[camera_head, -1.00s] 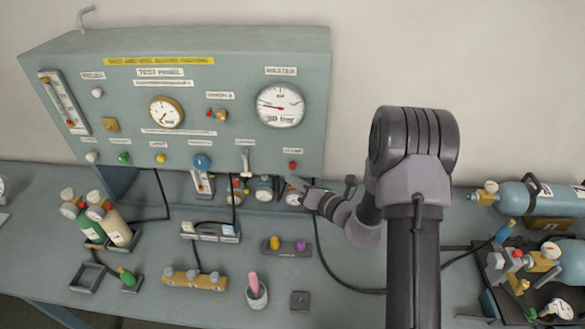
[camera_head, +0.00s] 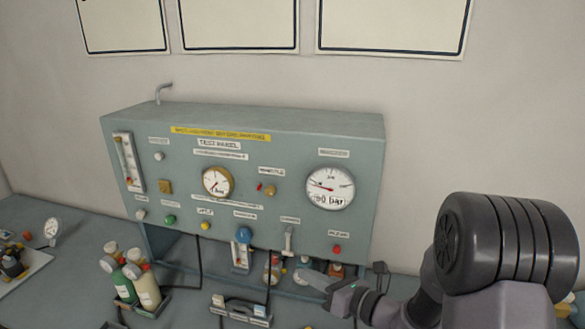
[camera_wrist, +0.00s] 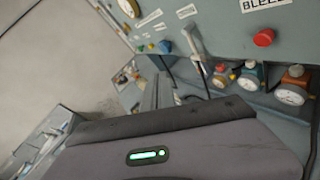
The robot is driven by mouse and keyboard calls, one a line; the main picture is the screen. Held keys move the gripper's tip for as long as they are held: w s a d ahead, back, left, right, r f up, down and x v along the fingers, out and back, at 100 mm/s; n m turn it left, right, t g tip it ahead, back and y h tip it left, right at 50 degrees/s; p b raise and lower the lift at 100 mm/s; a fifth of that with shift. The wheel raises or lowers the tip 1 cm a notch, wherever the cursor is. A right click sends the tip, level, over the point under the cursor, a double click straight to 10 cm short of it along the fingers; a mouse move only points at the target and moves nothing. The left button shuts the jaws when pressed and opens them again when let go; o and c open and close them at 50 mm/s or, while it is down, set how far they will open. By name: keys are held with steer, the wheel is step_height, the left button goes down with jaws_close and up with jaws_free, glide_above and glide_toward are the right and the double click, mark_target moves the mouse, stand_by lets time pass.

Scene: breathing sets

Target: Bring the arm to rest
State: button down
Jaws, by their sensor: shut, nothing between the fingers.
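In the wrist view the shut gripper (camera_wrist: 157,92) points up past the panel's lower edge, left of the lever, and the red button shows at upper right (camera_wrist: 263,37). My arm is bent and comes in from the lower right of the head view.
Small regulators with gauges (camera_wrist: 292,92) stand under the panel near my gripper. Two small cylinders (camera_head: 147,290), green and cream, stand on the bench at left. A white dial gauge (camera_head: 53,229) is farther left. The wall above the panel carries framed boards (camera_head: 240,25).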

steer(key=s+a+n+g+b, duration=0.3)
steer(key=s+a+n+g, duration=0.1)
steer(key=s+n, duration=0.35)
steer(key=s+a+n+g+b, duration=0.4)
steer(key=s+a+n, duration=0.15)
steer(key=s, duration=0.25)
steer(key=s+d+f+n+h+b, duration=0.5)
steer(key=s+f+n, duration=0.1)
steer(key=s+n, duration=0.45)
steer(key=s+d+n+t+h+b, duration=0.2)
steer(key=d+n+h, duration=0.2)
steer(key=d, duration=0.3)
steer(key=shift+d, duration=0.2)
